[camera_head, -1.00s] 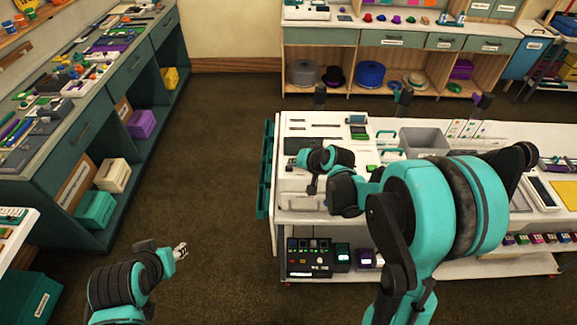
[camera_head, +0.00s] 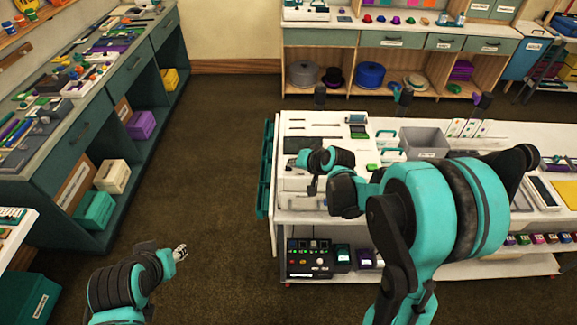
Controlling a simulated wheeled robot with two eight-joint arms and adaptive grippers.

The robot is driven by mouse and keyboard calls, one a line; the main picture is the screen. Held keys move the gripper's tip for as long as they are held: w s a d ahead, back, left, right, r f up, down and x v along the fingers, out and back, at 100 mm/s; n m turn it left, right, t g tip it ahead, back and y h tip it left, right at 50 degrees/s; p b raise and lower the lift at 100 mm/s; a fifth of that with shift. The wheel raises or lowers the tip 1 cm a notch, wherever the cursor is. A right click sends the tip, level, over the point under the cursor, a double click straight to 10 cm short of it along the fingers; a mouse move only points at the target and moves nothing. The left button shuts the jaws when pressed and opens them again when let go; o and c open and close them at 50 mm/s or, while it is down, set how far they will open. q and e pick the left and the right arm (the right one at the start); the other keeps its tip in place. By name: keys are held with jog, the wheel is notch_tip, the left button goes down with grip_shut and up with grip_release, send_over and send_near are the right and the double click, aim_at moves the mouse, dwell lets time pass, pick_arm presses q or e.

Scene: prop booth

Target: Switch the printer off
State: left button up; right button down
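A large white machine with dark slots (camera_head: 312,125) stands at the left end of the white worktable. It looks like the printer, and a small dark screen (camera_head: 356,119) sits at its back right. No power switch can be made out. My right gripper (camera_head: 300,162) is low over the front part of the machine, pointing left. Its fingers are small and partly hidden by the wrist, so contact and opening cannot be told. My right arm covers the table's middle front. My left gripper (camera_head: 180,253) is over the open floor, away from the table; its finger gap is unclear.
A grey bin (camera_head: 424,142) and teal-handled items stand right of the machine. A black control box (camera_head: 310,258) with coloured buttons is on the lower shelf. A teal rack (camera_head: 267,170) hangs at the table's left end. Floor left of the table is clear.

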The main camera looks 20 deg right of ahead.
jog(key=shift+s+a+f, duration=0.15)
jog(key=shift+s, duration=0.05)
jog(key=shift+w+r, duration=0.15)
jog(key=shift+r, duration=0.05)
jog(key=shift+a, duration=0.1)
jog(key=shift+w+r+p, duration=0.1)
jog(key=shift+r+p, duration=0.45)
notch_tip(320, 180, up, 5)
jog(key=p, duration=0.3)
jog(key=shift+p, duration=0.3)
